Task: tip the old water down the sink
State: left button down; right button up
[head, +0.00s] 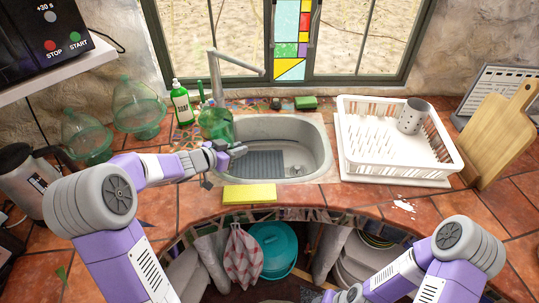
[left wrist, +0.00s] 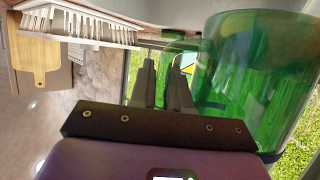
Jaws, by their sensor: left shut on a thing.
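A translucent green glass jug (head: 216,123) is at the left end of the sink (head: 318,150), by the tap (head: 218,75), and looks roughly upright. My left gripper (head: 236,150) reaches it from the front and is shut on it. In the left wrist view the jug (left wrist: 255,80) fills the right side, with its handle by the two dark fingertips (left wrist: 165,68). I cannot tell how much water is inside. The grey basin looks empty, with a drain and a ribbed rack in it. My right arm shows at the lower right, but its fingers are out of view.
Two green glass vessels (head: 138,108) stand on the left counter, with a soap bottle (head: 181,103) beside the tap. A yellow sponge (head: 249,194) lies at the front edge. A white dish rack (head: 360,165) with a grey cup (head: 411,116) stands right of the sink.

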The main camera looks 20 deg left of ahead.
pick_arm(q)
jog(key=w+d+f+b, duration=0.1)
jog(key=w+d+b, duration=0.2)
jog(key=d+b, duration=0.3)
jog(key=w+d+f+b, duration=0.1)
jog(key=w+d+b, duration=0.2)
jog(key=d+b, duration=0.4)
jog(key=d, duration=0.8)
jog(key=shift+w+d+f, duration=0.3)
jog(key=shift+d, duration=0.05)
pick_arm(e)
notch_tip(320, 180, down, 14)
jog(key=shift+f, duration=0.15)
pick_arm(q)
notch_tip(320, 180, up, 8)
jog(key=n+g+h+p, duration=0.3)
jog(key=n+p, duration=0.3)
jog(key=p, duration=1.8)
jog(key=shift+n+h+p, duration=0.3)
jog(key=shift+n+h, duration=0.1)
jog(key=shift+h, duration=0.1)
pick_arm(e)
notch_tip(320, 180, up, 25)
jog(key=shift+f, duration=0.2)
pick_arm(q)
jog(key=shift+w+a+r+n+h+p, duration=0.15)
jog(key=shift+w+a+n+h+p, duration=0.7)
jog(key=shift+p, duration=1.5)
pick_arm(e)
jog(key=shift+r, duration=2.3)
